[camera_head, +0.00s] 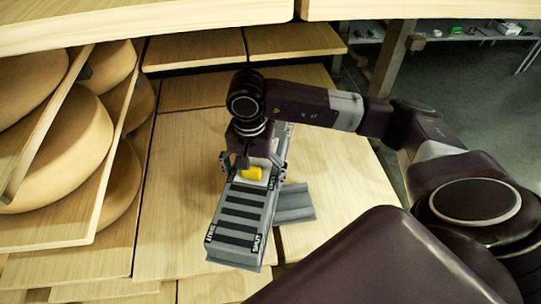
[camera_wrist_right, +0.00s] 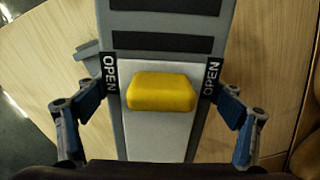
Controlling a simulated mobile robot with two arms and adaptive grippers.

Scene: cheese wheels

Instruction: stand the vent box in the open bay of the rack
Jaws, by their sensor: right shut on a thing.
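The vent box (camera_head: 239,215) is a long grey box with a row of dark slots and dark labels with white lettering. It lies over the wooden boards, its near end towards me. In the right wrist view the vent box (camera_wrist_right: 150,45) runs up the middle, with a yellow block (camera_wrist_right: 161,92) on a pale panel between two OPEN labels. My right gripper (camera_head: 255,172) is shut on the vent box, a finger at each side of the yellow block. Contact between box and boards is hard to tell. My left gripper is not in view. I cannot make out an open bay.
Wooden shelves (camera_head: 118,140) with large cheese wheels (camera_head: 62,150) stand at the left. A grey angled piece (camera_head: 295,203) shows just right of the box. Bare boards (camera_head: 340,200) lie to the right. A wooden board edge (camera_head: 150,22) crosses the top.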

